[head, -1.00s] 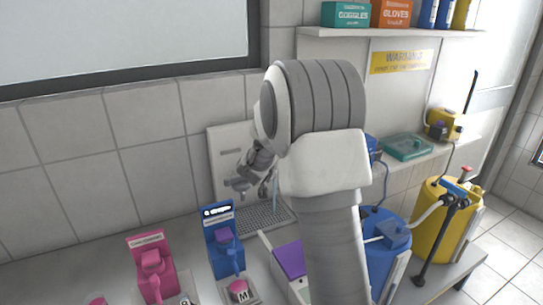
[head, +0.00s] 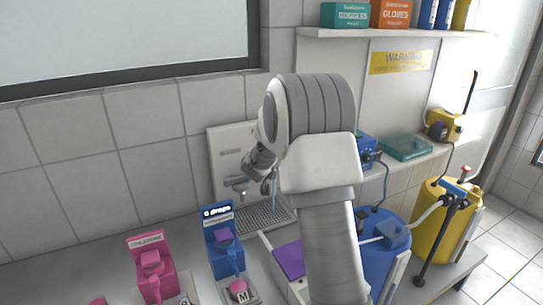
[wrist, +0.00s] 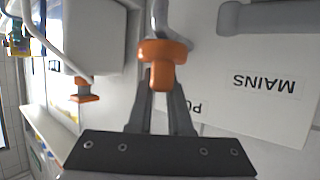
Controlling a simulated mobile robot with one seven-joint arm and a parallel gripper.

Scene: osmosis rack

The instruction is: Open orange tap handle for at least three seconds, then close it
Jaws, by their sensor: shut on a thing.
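The orange tap handle (wrist: 163,52) is in the upper middle of the wrist view, on a grey metal tap. My gripper (wrist: 163,90) is shut on it, with a dark finger on each side of the handle's lower part. In the head view my arm hides the handle. There a grey tap (head: 236,184) shows in front of the pale wall panel (head: 228,148).
A second orange part (wrist: 84,90) hangs under a white box at left in the wrist view. In the head view, pink (head: 152,265) and blue (head: 222,245) dispensers stand on the bench. Blue (head: 382,255) and yellow (head: 440,215) tanks stand at right.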

